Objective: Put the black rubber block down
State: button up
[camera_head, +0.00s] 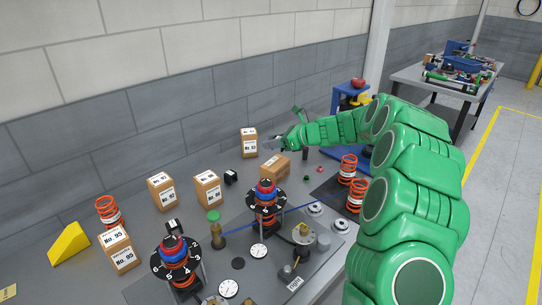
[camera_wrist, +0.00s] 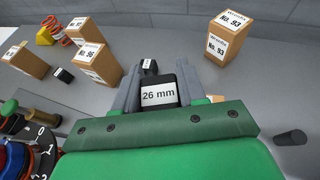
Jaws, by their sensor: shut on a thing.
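In the wrist view, a black rubber block (camera_wrist: 158,78) with a white "26 mm" label sits between the two grey fingers of my gripper (camera_wrist: 157,88). The fingers are shut on its sides. A smaller dark part with a white label shows just beyond it; I cannot tell whether it belongs to the block. In the head view, my gripper (camera_head: 276,143) is above the back of the grey table, right of the No. 93 carton (camera_head: 249,143). The held block is too small to make out there. I cannot see whether its underside touches anything.
Another small black block (camera_head: 231,177) stands on the table (camera_head: 145,209) beside cartons (camera_head: 207,190). A carton (camera_head: 275,166) lies just below my gripper. Dial fixtures (camera_head: 266,200) and orange springs (camera_head: 348,168) stand nearer. Bare table shows left of the No. 93 carton.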

send_over(271, 161)
jog(key=shift+s+f, duration=0.15)
jog(key=shift+f, duration=4.3)
jog(key=shift+f, duration=0.1)
jog(key=o, duration=1.1)
jog(key=shift+o, duration=0.2)
jog(key=v, duration=1.2)
jog(key=shift+s, duration=0.1)
